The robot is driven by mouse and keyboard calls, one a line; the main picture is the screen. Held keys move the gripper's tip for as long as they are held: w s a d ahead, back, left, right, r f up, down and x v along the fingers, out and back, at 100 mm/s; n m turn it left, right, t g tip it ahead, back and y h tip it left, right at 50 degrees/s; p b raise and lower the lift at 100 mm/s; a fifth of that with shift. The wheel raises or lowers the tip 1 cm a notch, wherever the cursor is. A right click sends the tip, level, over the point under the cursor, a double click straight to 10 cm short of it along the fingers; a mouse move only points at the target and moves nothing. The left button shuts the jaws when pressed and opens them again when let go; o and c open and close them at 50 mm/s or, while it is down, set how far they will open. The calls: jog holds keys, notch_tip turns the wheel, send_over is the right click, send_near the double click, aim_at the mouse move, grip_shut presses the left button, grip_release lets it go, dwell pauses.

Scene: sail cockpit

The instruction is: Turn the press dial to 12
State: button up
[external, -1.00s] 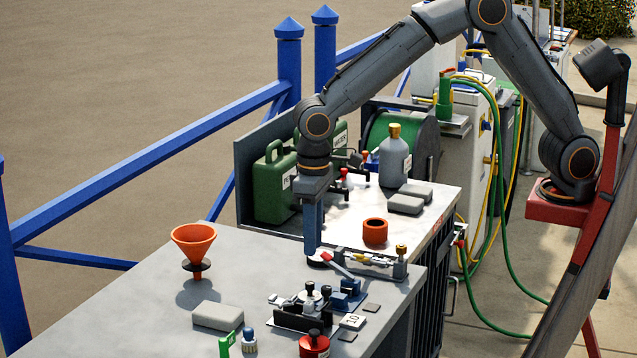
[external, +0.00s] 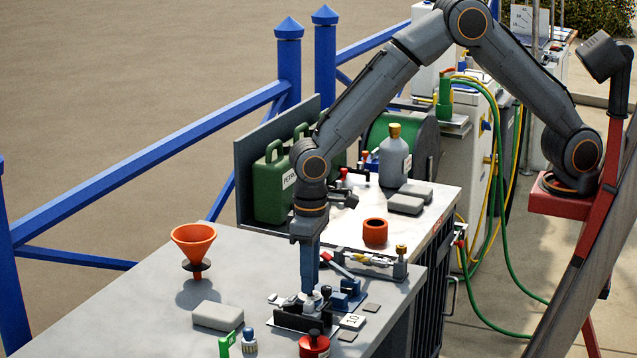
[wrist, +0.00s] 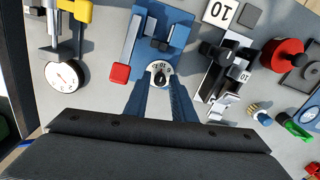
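The press is a blue fixture (wrist: 178,32) with a red-tipped lever (wrist: 120,72). Its dial (wrist: 160,70) is a small white disc with printed numbers and a dark knob, at the press's near edge in the wrist view. My gripper (wrist: 160,88) points down with its blue fingers apart, one on each side of the dial. Whether they touch the knob is unclear. The dial's exact setting is too small to read. In the external view my gripper (external: 310,286) is low over the bench beside the blue press (external: 349,296), and the dial is hidden.
A card marked 10 (external: 353,321) lies beside the press. A black clamp-like fixture (wrist: 222,68) and a red round part (wrist: 283,54) are to the right in the wrist view. A round gauge (wrist: 66,76) is to the left. An orange funnel (external: 195,240) stands on the bench.

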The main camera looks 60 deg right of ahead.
grip_shut()
jog(key=shift+n, duration=0.3)
jog(key=n, duration=0.3)
jog(key=shift+n+b, duration=0.5)
jog(key=shift+n, duration=1.5)
jog(key=shift+w, duration=0.1)
